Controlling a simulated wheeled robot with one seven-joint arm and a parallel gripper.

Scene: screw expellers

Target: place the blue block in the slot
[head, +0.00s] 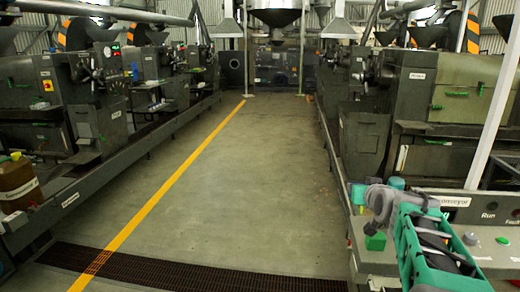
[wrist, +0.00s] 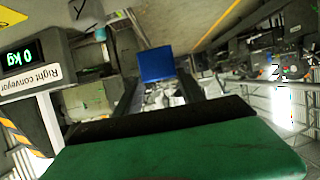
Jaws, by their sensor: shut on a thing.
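The blue block (wrist: 156,64) shows as a flat blue square in the upper middle of the wrist view. My gripper (wrist: 158,80) is shut on it, with a dark finger along each side of it. The block is held tilted to the picture. In the head view, my grey and teal arm fills the lower right corner, and I cannot make out the fingertips or the block there. I cannot pick out the slot in either view.
A control panel (head: 487,262) labelled as a conveyor, with buttons, stands at the lower right beside my arm. A green box-like part (head: 375,241) is at its left edge. Machine rows line both sides. The floor (head: 245,190) between them is clear, with a dark grate (head: 200,268) in front.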

